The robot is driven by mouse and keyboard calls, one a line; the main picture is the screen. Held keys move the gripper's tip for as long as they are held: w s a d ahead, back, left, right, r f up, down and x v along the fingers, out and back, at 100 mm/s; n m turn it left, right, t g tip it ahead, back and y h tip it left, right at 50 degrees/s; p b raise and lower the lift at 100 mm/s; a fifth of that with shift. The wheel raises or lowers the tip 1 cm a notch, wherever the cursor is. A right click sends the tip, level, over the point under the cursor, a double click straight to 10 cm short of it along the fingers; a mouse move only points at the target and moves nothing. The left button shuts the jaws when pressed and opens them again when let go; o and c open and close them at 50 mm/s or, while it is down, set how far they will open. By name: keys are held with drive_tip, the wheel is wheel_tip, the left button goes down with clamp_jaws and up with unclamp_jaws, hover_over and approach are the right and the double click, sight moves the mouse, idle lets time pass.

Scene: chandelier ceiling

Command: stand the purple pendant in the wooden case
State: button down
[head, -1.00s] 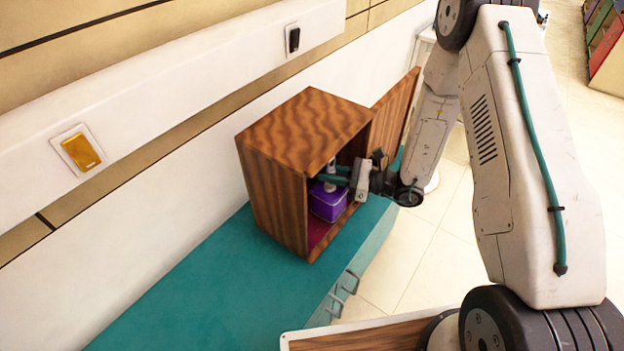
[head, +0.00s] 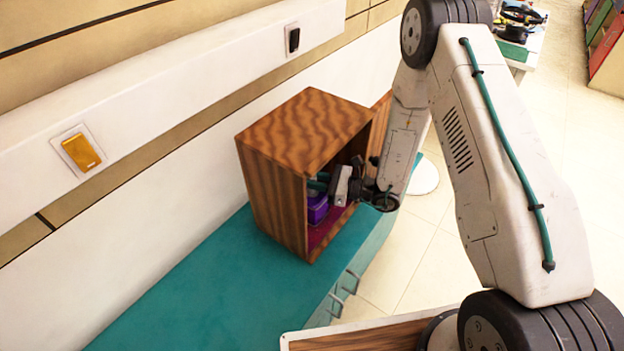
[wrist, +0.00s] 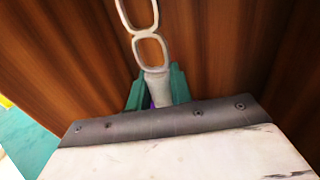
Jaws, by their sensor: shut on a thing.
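The wooden case (head: 277,185) stands on the teal counter with its open front facing right. The purple pendant (head: 317,208) is inside the case, close above or on its dark red floor (head: 325,231); I cannot tell whether it touches. My gripper (head: 318,184) reaches in through the opening and is shut on the pendant's pale stem. In the wrist view the teal fingers (wrist: 155,88) close around the stem (wrist: 156,86), with white chain links (wrist: 145,32) above it. Only a sliver of purple shows there, as my gripper hides the body.
The case's open door (head: 383,110) stands behind my arm. The teal counter (head: 190,285) is clear to the left and front of the case. Drawer handles (head: 344,289) stick out below its edge. The white wall is behind.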

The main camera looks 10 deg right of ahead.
drive_tip(key=c, duration=1.3)
unclamp_jaws()
drive_tip(key=shift+f, duration=0.1)
drive_tip(key=shift+o, duration=0.2)
drive_tip(key=shift+d, duration=0.15)
drive_tip(key=v, duration=1.1)
drive_tip(key=shift+s+d, duration=0.2)
drive_tip(key=shift+d, duration=0.1)
